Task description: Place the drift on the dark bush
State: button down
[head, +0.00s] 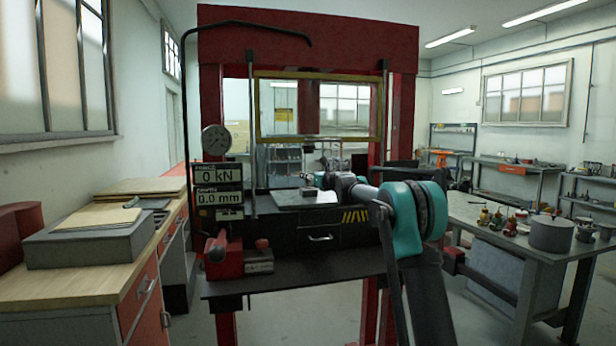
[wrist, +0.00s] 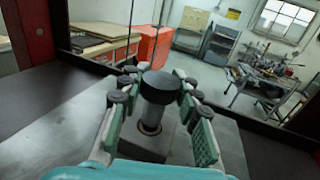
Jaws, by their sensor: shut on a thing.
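My gripper (wrist: 157,98) is shut on the drift (wrist: 160,84), a dark, round-topped cylinder between its green-padded fingers in the wrist view. A narrower grey shaft (wrist: 151,120) shows below the dark top, above a grey block (wrist: 146,142). I cannot tell whether the shaft belongs to the drift or whether it touches what is below. The dark bush cannot be made out apart from these parts. In the head view, my gripper (head: 320,181) is inside the red press, above its table, with a small grey block (head: 308,191) beside it.
The red press frame (head: 308,42) surrounds the work area. A yellow-framed guard (head: 318,76) hangs above my arm. The press display (head: 219,184) reads 0 kN and 0.0 mm. A wooden bench (head: 85,285) stands left, and a grey table (head: 500,222) with several small items stands right.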

jog(key=shift+f, duration=0.25)
jog(key=c, duration=1)
grip_release()
jog(key=v, duration=1.2)
